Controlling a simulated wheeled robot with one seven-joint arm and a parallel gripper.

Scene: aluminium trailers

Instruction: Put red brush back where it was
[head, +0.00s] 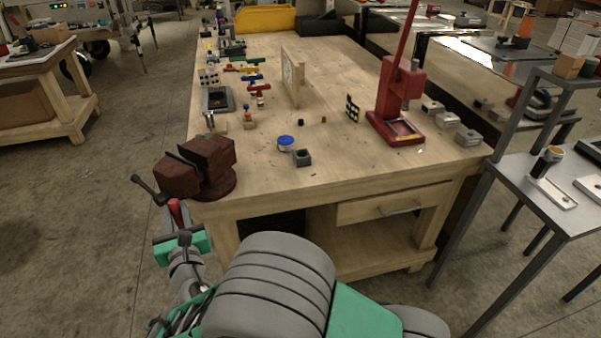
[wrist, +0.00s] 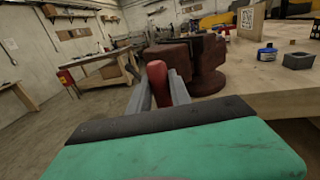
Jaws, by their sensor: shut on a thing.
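My gripper (wrist: 160,98) is shut on a red object, the red brush (wrist: 157,74), in the wrist view. Only its rounded red end rises between the two grey fingers; the rest is hidden. In the head view the red brush (head: 175,212) shows as a small red piece at my gripper (head: 177,222). The gripper is in front of the workbench's near left corner, just below and left of a dark red vise (head: 203,168). I cannot tell whether the brush touches the vise.
The wooden workbench (head: 330,176) carries a blue-lidded tin (head: 286,143), a dark square block (head: 302,158) and a red arbor press (head: 400,95). Several small tools line its left side. The bench top's middle is mostly clear. A grey metal table (head: 550,220) stands at right.

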